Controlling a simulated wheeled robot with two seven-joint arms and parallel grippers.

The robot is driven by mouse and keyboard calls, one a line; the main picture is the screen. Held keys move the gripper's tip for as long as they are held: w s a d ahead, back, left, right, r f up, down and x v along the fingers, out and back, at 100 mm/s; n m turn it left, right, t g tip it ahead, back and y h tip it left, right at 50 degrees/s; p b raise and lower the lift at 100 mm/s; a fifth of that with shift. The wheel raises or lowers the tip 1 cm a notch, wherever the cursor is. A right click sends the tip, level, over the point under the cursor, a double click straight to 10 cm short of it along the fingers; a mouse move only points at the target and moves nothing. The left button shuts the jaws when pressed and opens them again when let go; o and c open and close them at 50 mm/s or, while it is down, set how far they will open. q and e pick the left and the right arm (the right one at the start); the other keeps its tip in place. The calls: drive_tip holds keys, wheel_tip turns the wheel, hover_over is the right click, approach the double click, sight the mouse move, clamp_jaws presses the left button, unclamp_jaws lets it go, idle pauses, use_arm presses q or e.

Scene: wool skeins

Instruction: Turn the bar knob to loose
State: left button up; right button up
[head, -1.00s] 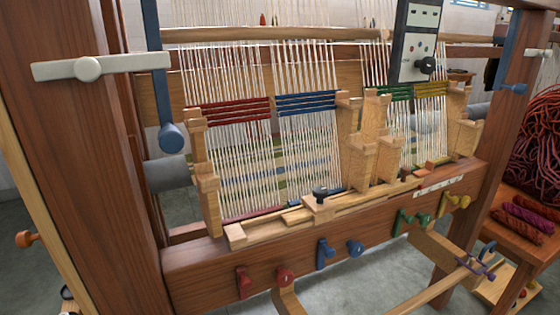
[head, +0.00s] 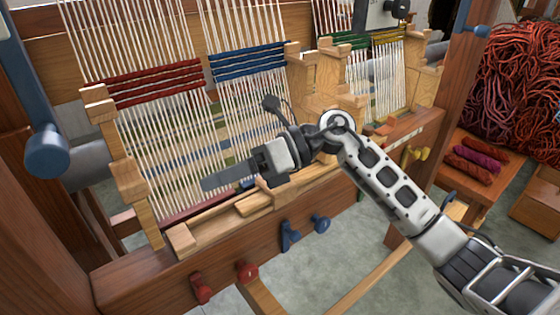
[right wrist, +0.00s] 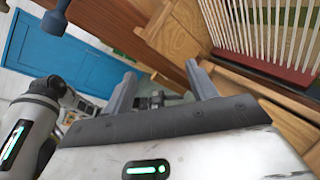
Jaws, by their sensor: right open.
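No bar knob can be made out for sure in the views now; the white bar with a round hub on the left post, seen earlier, is outside the head view. A dark knob (head: 397,8) shows on the cut-off control box at the top of the head view. My right gripper (head: 226,178) points left in front of the loom's warp threads, above the front beam. In the right wrist view its two fingers (right wrist: 163,88) stand apart with nothing held between them. My left gripper is not in view.
The loom's front beam (head: 130,283) carries red pegs (head: 202,288) and blue pegs (head: 289,236). A blue lever (head: 47,150) hangs at the left. Wooden uprights (head: 131,187) stand beside the threads. Wool skeins (head: 477,160) lie on a side table at the right.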

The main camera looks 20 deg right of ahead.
drive_tip(key=w+d+r+n+t+h, duration=0.1)
drive_tip(key=w+d+r+h, duration=0.15)
drive_tip(key=d+h, duration=0.45)
drive_tip(key=w+d+r+n+t+h, duration=0.15)
drive_tip(key=w+d+h, duration=0.25)
drive_tip(key=d, duration=0.5)
drive_tip(key=shift+g, duration=0.25)
drive_tip(key=p+x, duration=0.1)
drive_tip(key=x, duration=1)
drive_tip(key=c, duration=1)
